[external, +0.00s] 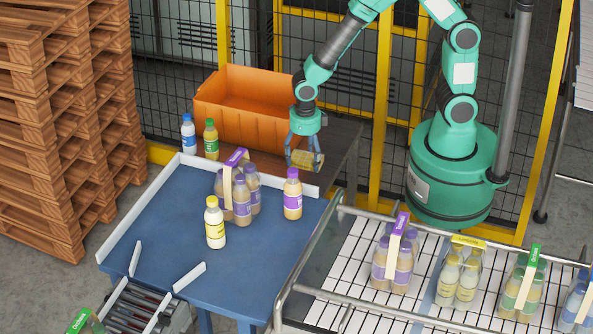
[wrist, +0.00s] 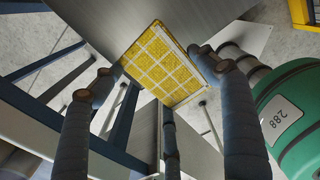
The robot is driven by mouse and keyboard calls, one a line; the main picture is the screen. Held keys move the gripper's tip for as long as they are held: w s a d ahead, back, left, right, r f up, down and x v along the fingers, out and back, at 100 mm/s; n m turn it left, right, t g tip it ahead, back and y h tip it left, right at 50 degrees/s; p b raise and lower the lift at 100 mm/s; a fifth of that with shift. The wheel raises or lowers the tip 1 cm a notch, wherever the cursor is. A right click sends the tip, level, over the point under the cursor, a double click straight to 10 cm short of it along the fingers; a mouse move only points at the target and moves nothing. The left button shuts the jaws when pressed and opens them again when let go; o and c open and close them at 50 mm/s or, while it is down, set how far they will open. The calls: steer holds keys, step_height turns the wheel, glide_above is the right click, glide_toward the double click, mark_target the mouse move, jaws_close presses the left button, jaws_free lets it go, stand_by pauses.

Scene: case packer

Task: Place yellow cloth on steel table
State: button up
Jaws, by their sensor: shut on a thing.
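The yellow cloth (external: 307,158) is a folded yellow piece between the fingers of my gripper (external: 304,162). In the wrist view the cloth (wrist: 162,60) shows a pale grid pattern, and the finger pads of my gripper (wrist: 160,85) close on its edges. The steel table (external: 342,142) is the dark grey top behind the blue table. My gripper points down over its right part, right of the orange crate. The steel table (wrist: 125,22) also shows as a grey surface beyond the cloth in the wrist view. I cannot tell whether the cloth touches it.
The orange crate (external: 245,132) and two bottles, blue (external: 188,135) and green (external: 211,140), stand left of my gripper. The blue table (external: 165,235), with a white rim, holds a purple-labelled pack (external: 240,198) and loose bottles. A conveyor (external: 350,262) with packs is at right.

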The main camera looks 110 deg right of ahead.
step_height(320, 180, down, 8)
stand_by(0.6)
steer(key=w+d, duration=0.1)
steer(key=w, duration=0.4)
steer(key=w+d+f+p, duration=0.1)
steer(key=w+d, duration=0.1)
steer(key=w, duration=0.3)
steer(key=w+d, duration=0.1)
steer(key=w, duration=0.4)
steer(key=shift+w+d+f, duration=0.15)
steer(key=shift+d+f, duration=0.05)
steer(key=shift+d, duration=0.2)
steer(key=shift+f, duration=0.15)
steer(key=shift+f+p, duration=0.35)
steer(key=shift+f, duration=1.3)
steer(key=shift+f, duration=0.15)
